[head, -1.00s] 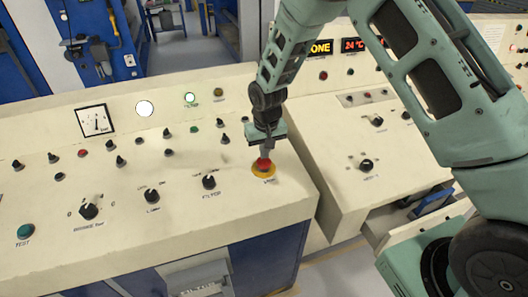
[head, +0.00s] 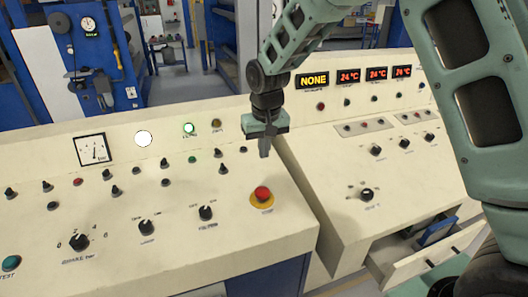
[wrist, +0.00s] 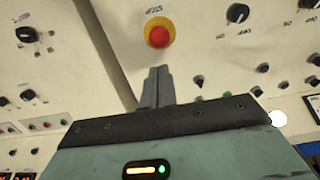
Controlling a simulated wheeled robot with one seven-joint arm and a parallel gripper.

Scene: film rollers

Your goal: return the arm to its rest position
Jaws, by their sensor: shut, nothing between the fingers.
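My gripper (head: 265,147) is shut and empty. It hangs in the air above the left console (head: 110,225), behind and above the red emergency button (head: 262,193) with its yellow ring. In the wrist view my closed fingers (wrist: 158,72) point toward the red button (wrist: 158,36), with a gap between them. My arm reaches in from the right side of the head view.
A second console (head: 400,165) stands to the right, with red displays (head: 348,77) and an open drawer (head: 425,250). Several black knobs, a gauge (head: 92,149) and a lit green lamp (head: 189,128) are on the left console. Blue cabinets stand behind.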

